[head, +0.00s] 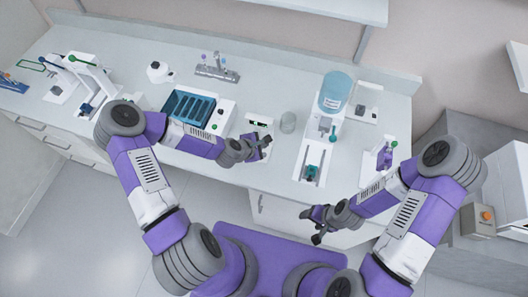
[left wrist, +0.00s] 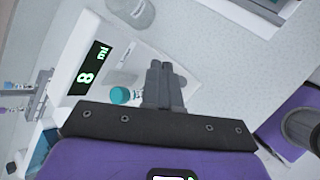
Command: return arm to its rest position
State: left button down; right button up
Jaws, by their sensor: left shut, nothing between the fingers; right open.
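My left gripper (head: 265,147) hangs over the bench near its front edge, just in front of a small white device with a lit display (head: 258,121). In the left wrist view the left gripper's fingers (left wrist: 163,72) are pressed together with nothing between them. The same device's display (left wrist: 90,68) reads "8 ml" there, and a teal-capped tube (left wrist: 121,95) shows beside the fingers. My right gripper (head: 311,226) is open and empty, in front of the bench, below the white stand with a teal part (head: 311,172).
A clear glass vessel (head: 288,122) stands right of the display device. A blue rack machine (head: 190,107) is to its left, partly behind my left arm. A blue-topped dispenser (head: 335,92) and a tube rack (head: 217,72) stand farther back. Floor in front is clear.

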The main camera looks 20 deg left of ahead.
pick_arm(q)
jog(key=shift+f, duration=0.1)
dwell(0.7)
jog(key=s+d+f+m+g, duration=0.1)
jog(key=s+m, duration=0.2)
jog(key=s+d+f+m+g, duration=0.1)
jog(key=s+d+f+m, duration=0.1)
jog(key=s+m, duration=0.1)
jog(key=s+d+f+m+g+h, duration=0.1)
jog(key=s+d+f+m, duration=0.1)
jog(key=s+m, duration=0.1)
jog(key=shift+s+d+f+g, duration=0.1)
jog(key=shift+s+f+g, duration=0.1)
jog(key=shift+s+g, duration=0.15)
jog(key=s+a+f+m+g, duration=0.1)
jog(key=s+f+m+g, duration=0.25)
jog(key=s+m, duration=0.7)
notch_tip(320, 180, down, 17)
jog(key=b, duration=1.7)
jog(key=shift+y, duration=0.4)
jog(key=shift+r, duration=0.1)
